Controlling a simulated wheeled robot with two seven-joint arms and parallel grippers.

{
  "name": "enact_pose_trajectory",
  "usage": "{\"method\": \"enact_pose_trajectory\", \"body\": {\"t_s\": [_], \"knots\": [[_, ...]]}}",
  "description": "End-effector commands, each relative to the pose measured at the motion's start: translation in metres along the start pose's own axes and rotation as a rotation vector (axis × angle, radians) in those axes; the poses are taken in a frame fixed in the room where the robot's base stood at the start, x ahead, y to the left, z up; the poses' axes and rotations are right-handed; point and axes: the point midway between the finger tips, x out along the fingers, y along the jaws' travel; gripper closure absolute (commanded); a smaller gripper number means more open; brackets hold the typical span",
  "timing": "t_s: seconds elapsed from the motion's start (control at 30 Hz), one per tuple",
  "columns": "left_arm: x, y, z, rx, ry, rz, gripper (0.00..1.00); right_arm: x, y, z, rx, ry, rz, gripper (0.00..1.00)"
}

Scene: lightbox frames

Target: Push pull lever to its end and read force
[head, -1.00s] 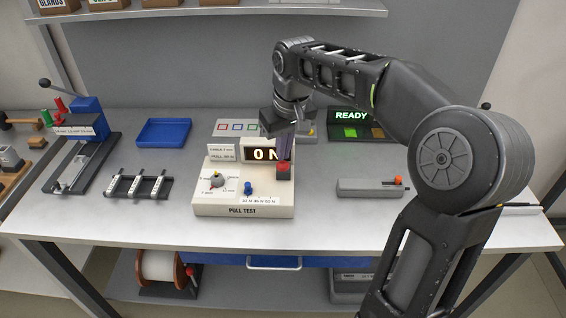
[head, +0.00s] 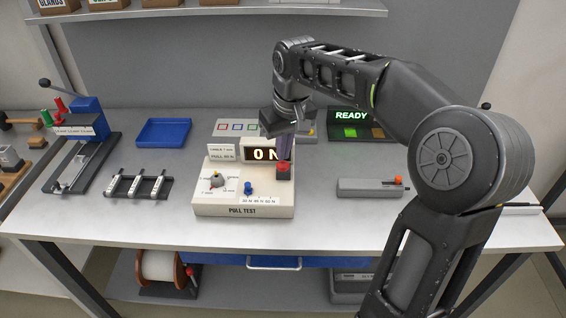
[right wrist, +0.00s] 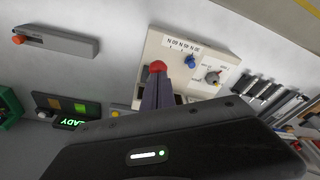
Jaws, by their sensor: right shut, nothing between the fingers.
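The cream pull test box (head: 243,211) stands near the front middle of the bench. Its display (head: 262,155) reads "0 N", with the right end partly hidden by my gripper. A red knob (head: 284,167) on a dark block stands at the box's right side; it also shows in the right wrist view (right wrist: 158,66). My right gripper (head: 285,158) is shut and empty, pointing down with its tips right at the red knob; I cannot tell whether they touch. The box also carries a dial (head: 217,181) and a small blue lever (head: 248,188) by a force label. My left gripper is out of view.
A grey unit with an orange button (head: 370,188) lies right of the box. A green "READY" display (head: 351,115) stands behind.

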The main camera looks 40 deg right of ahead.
Motion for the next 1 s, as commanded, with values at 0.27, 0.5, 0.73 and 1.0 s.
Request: {"method": "enact_pose_trajectory", "body": {"t_s": [0.27, 0.5, 0.73, 1.0], "knots": [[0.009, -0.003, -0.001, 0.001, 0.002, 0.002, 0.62, 0.011, -0.001, 0.004, 0.0, 0.001, 0.0, 1.0], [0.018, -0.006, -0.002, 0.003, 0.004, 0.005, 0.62, 0.023, -0.002, 0.009, 0.0, 0.0, 0.0, 1.0], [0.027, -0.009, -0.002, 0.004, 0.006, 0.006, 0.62, 0.033, -0.003, 0.014, 0.001, 0.0, 0.001, 1.0], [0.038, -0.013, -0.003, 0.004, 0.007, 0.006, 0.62, 0.046, -0.005, 0.019, 0.0, -0.001, 0.001, 1.0]]}}
